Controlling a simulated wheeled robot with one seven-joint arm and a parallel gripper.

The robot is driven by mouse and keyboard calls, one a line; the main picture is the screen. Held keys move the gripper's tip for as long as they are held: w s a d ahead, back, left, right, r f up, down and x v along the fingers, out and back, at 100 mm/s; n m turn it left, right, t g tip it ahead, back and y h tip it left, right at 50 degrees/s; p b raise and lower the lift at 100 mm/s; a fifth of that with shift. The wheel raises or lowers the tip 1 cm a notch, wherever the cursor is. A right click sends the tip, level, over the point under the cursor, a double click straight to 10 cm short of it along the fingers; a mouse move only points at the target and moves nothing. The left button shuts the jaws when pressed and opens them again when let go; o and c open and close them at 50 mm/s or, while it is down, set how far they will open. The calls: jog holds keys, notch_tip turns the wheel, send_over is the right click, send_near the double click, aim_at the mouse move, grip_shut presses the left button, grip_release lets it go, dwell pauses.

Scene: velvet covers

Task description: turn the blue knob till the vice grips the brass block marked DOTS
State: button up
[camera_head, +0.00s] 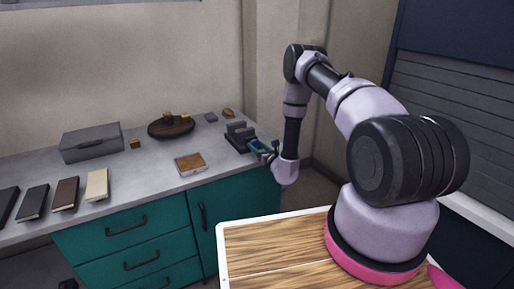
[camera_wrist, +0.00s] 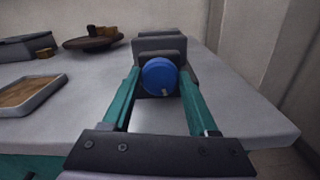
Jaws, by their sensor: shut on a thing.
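The dark grey vice (camera_head: 237,133) stands near the right end of the grey counter. In the wrist view its dark body (camera_wrist: 160,44) rises behind the blue knob (camera_wrist: 158,77), which faces me. My gripper (camera_wrist: 161,72) has its two teal fingers on either side of the knob and is shut on it. In the head view my gripper (camera_head: 262,147) reaches the vice from the right. Small brass blocks (camera_head: 169,116) lie on a dark round dish, and another brass block (camera_head: 135,144) sits on the counter. No markings are readable. The space between the vice jaws is hidden in the wrist view.
A grey lidded box (camera_head: 91,142) stands at the back left of the counter. The dark round dish (camera_head: 171,130) is right of it. A shallow tray with a tan inside (camera_head: 190,164) lies left of the vice. Several books (camera_head: 65,195) lie at the left front.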

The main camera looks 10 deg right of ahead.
jog(key=m, duration=0.6)
jog(key=shift+d, duration=0.15)
jog(key=m, duration=0.5)
jog(key=shift+f+m, duration=0.1)
jog(key=shift+m, duration=0.2)
dwell(0.4)
jog(key=o, duration=1.4)
jog(key=shift+c, duration=0.2)
jog(key=v, duration=1)
jog(key=shift+s, duration=0.4)
